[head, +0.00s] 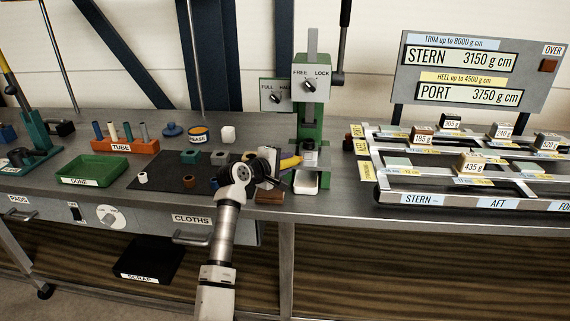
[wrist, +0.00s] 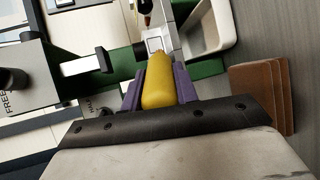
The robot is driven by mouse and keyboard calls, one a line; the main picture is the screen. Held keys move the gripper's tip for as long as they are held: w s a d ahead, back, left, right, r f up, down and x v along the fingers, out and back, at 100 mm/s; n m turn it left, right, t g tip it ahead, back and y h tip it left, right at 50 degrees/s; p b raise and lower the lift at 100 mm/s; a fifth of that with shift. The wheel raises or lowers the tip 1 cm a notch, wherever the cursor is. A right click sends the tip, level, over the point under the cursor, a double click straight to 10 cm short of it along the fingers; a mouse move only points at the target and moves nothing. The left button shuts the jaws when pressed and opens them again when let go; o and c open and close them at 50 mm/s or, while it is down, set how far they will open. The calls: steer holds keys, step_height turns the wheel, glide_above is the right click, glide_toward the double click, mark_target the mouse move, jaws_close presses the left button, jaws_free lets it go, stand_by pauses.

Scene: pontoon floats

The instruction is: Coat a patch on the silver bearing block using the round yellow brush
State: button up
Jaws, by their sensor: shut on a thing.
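My gripper (wrist: 158,88) is shut on the yellow brush (wrist: 157,78), with a purple finger on each side of its handle. In the head view the brush (head: 289,162) points right, toward the green press stand. A silver block (head: 309,157) sits low in that stand, close to the brush's far end; I take it to be the bearing block. In the wrist view a pale, silver-edged face (wrist: 154,44) lies just beyond the handle. The bristles are mostly hidden, and I cannot tell whether they touch the block. No coated patch can be made out.
The green stand (head: 298,128) has a FREE/LOCK knob panel. A white tray (head: 306,188) lies at its foot, with brown pads (head: 270,197) beside it. Small parts crowd the dark mat (head: 160,183) at left. A weight rack (head: 384,197) stands right.

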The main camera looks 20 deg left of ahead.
mark_target(299, 161)
steer(key=shift+w+a+b, duration=0.2)
steer(key=shift+w+b, duration=0.45)
steer(key=shift+w, duration=0.2)
stand_by(0.3)
steer(key=d, duration=0.2)
steer(key=w+d+b, duration=0.1)
steer(key=d, duration=0.1)
steer(key=shift+f, duration=0.1)
steer(key=shift+a, duration=0.15)
steer(key=shift+s+a+b, duration=0.2)
steer(key=shift+a+b, duration=0.5)
steer(key=shift+a, duration=0.05)
steer(key=shift+s+a+b, duration=0.2)
steer(key=shift+a+b, duration=0.45)
steer(key=shift+a, duration=0.1)
steer(key=shift+s+a, duration=0.1)
steer(key=shift+a, duration=0.3)
